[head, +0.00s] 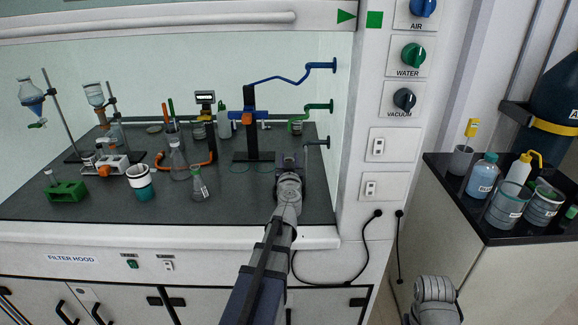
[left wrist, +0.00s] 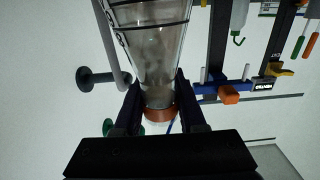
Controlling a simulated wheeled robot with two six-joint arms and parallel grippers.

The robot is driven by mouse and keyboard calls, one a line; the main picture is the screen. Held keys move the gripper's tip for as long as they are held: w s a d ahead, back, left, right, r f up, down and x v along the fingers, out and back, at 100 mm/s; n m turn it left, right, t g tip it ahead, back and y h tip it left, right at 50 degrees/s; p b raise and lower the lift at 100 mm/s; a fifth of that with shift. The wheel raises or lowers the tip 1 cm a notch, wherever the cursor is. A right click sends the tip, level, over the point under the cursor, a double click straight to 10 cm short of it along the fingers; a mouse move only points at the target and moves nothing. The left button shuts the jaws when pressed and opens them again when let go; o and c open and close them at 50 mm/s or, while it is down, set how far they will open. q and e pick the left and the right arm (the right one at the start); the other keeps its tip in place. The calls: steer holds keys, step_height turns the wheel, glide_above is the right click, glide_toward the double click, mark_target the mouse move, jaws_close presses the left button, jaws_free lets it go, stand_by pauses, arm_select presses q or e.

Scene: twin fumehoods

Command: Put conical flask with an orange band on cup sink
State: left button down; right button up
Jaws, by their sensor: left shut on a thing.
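The conical flask with an orange band (left wrist: 150,50) is clear glass with black rings. In the left wrist view it appears upside down, with the orange band (left wrist: 158,114) around its neck end. My left gripper (left wrist: 160,92) is shut on it near the neck. In the head view my left gripper (head: 289,160) reaches over the right part of the hood bench and hides the flask. I cannot pick out the cup sink for sure; a thin round outline (head: 265,168) shows on the bench just left of the gripper. Of my right arm only a grey link shows at the lower right.
Other flasks (head: 198,183) (head: 177,158), a teal beaker (head: 142,183) and a green rack (head: 65,190) stand left on the bench. A blue stand (head: 250,125) and wall taps (head: 318,107) are near the gripper. A side counter (head: 470,210) holds bottles and beakers.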

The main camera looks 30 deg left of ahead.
arm_select(q)
steer(key=shift+r, duration=0.1)
steer(key=shift+f, duration=0.2)
steer(key=shift+c, duration=2.4)
jaws_free()
steer(key=shift+r, duration=0.1)
steer(key=shift+r, duration=0.15)
steer(key=v, duration=0.7)
steer(key=shift+s+d, duration=0.15)
steer(key=shift+s, duration=0.1)
